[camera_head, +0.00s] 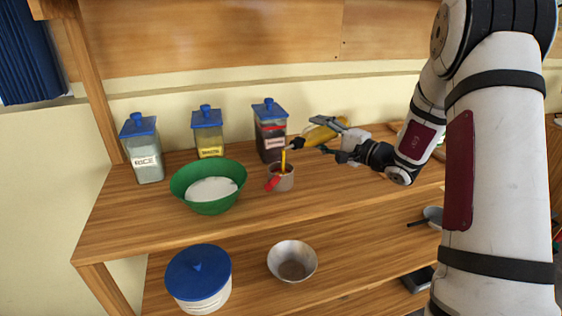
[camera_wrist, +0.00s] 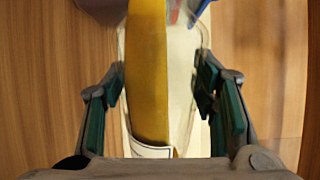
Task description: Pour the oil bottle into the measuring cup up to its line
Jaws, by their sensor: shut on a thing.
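The oil bottle (camera_head: 321,134) is clear with yellow oil and lies tipped over, its neck pointing left and down. My gripper (camera_head: 318,138) is shut on its body. In the wrist view the bottle (camera_wrist: 147,75) sits between the green-padded fingers, with the oil along one side and part of a white label at the bottom. The measuring cup (camera_head: 286,184) stands upright on the top shelf, below and left of the bottle's mouth, with a red handle at its front left. A thin yellow-orange streak runs from near the mouth down into the cup. The cup's line and oil level cannot be made out.
A green bowl (camera_head: 207,202) with white contents stands left of the cup. Behind are blue-lidded jars: rice (camera_head: 147,166), a yellow one (camera_head: 209,139) and a dark one (camera_head: 270,136) close behind the cup. A metal bowl (camera_head: 292,262) and a blue-lidded tub (camera_head: 199,280) sit on the lower shelf.

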